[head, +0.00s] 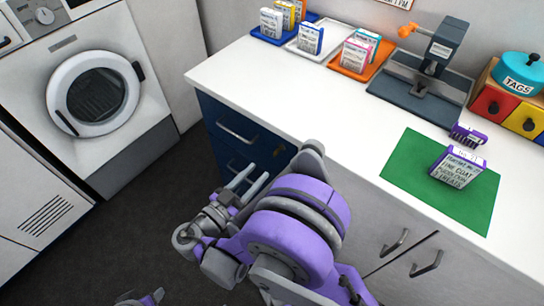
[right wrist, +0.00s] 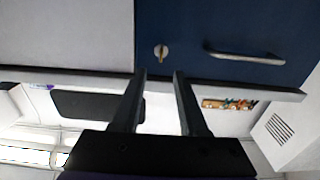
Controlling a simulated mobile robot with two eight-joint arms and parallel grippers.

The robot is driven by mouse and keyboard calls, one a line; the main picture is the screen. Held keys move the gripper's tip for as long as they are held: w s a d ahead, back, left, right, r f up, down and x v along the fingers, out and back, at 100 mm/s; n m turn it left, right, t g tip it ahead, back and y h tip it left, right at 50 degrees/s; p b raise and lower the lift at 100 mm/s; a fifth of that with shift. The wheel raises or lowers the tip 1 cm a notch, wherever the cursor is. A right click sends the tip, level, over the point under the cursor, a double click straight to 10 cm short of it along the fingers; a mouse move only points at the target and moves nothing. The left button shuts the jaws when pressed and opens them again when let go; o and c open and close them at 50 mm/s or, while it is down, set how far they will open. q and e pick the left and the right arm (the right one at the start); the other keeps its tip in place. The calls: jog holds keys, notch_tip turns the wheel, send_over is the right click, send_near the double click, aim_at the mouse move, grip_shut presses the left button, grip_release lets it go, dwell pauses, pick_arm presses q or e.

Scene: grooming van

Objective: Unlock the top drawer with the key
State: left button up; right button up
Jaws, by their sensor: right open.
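The blue top drawer (head: 216,113) is closed under the white counter, with a bar handle (head: 237,133). It also shows in the right wrist view (right wrist: 210,25), which looks upside down, with its handle (right wrist: 246,57). A small brass key (right wrist: 161,51) appears to sit in a round lock on the drawer front, beside the handle. In the head view it is a tiny brownish spot (head: 278,151). My right gripper (head: 257,174) is open and empty, in front of the blue drawers, its fingers (right wrist: 160,74) lined up with the key but apart from it.
The white counter (head: 290,95) overhangs the drawers. A washing machine (head: 90,90) stands left. The dark floor before the drawers is free.

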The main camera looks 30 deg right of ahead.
aim_at(273, 155)
jog(key=x, duration=0.8)
jog(key=shift+w, duration=0.1)
grip_shut()
